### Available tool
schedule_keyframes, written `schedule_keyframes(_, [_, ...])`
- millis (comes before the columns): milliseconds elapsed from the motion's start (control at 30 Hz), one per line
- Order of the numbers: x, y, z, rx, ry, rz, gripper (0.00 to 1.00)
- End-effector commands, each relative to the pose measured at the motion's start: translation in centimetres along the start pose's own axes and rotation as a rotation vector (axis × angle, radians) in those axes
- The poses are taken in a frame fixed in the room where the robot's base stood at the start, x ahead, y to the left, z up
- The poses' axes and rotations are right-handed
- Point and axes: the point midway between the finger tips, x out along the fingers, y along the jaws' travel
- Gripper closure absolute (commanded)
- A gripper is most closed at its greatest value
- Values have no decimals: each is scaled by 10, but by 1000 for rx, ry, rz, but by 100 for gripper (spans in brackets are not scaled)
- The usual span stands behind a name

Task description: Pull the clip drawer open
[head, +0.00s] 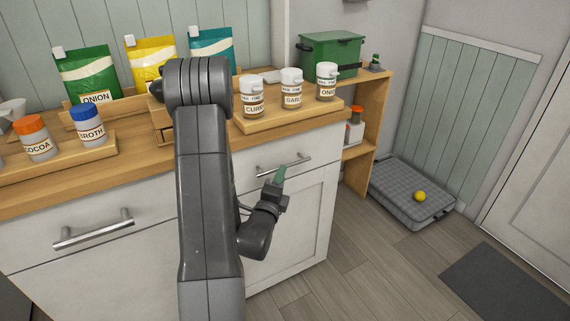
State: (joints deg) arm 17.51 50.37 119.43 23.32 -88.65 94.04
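No label shows which drawer is the clip drawer. A white cabinet drawer with a bar handle (284,165) is at the centre right, its front partly hidden by my arm; it looks shut. Another white drawer with a bar handle (93,229) is at the left and looks shut. A small wooden drawer box (163,124) stands on the counter, mostly hidden behind my arm. My gripper (280,177) is in front of the right drawer, just below its handle in the picture. A green piece shows at its tip; I cannot tell whether it is a finger or something held.
Spice jars (292,90) stand on a wooden board at the counter's right. Bags (88,76) and shakers (89,124) stand at the left. A green bin (331,54) tops an open shelf. A grey pet bed (396,196) with a yellow ball (420,196) lies right; floor before it is clear.

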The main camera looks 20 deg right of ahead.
Motion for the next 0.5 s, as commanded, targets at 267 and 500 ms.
schedule_keyframes(267, [42, 0, 0, 0, 2, -1, 68])
schedule_keyframes(500, [50, 0, 0, 0, 0, 1, 68])
